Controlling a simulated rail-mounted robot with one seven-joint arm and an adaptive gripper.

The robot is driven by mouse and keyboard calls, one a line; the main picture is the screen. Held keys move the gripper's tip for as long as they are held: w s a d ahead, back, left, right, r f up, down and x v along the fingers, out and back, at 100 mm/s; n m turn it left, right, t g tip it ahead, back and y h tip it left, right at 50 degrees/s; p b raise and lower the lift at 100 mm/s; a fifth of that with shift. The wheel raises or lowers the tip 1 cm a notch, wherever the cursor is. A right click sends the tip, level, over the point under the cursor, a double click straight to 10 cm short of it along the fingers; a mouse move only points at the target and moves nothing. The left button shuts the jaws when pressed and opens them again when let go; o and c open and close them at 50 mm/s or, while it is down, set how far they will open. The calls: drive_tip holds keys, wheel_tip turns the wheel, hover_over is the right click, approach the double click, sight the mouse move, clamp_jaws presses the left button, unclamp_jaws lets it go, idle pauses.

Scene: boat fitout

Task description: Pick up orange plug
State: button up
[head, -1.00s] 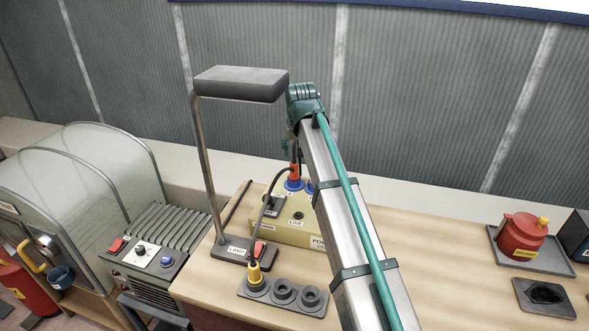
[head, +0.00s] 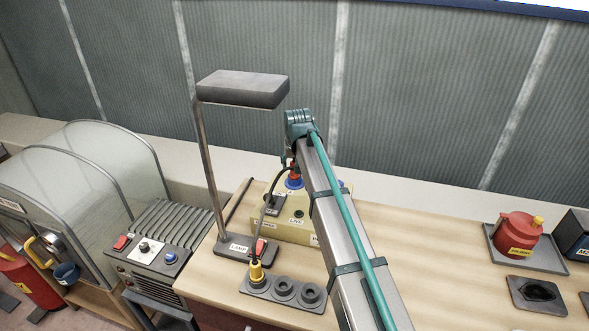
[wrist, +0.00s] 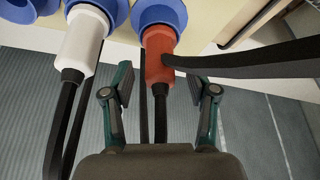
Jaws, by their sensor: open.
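The orange plug (wrist: 158,58) is seated in a blue socket (wrist: 158,17) in the wrist view, with a black cable running from its end. My gripper (wrist: 160,88) is open, one finger on each side of the plug's lower end, with a gap on both sides. In the head view only a small part of the orange plug (head: 294,168) shows at the blue socket on the power box (head: 275,229); my arm covers much of the rest. My gripper is largely hidden there behind the arm.
A white plug (wrist: 84,42) sits in the socket beside the orange one. A black cable (wrist: 250,62) crosses close to the right finger. The lamp (head: 240,90) stands left of my arm. A yellow plug (head: 256,273) sits in the socket strip (head: 284,288) in front.

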drive_tip(key=shift+x, duration=0.85)
clamp_jaws()
drive_tip(key=shift+r, duration=0.2)
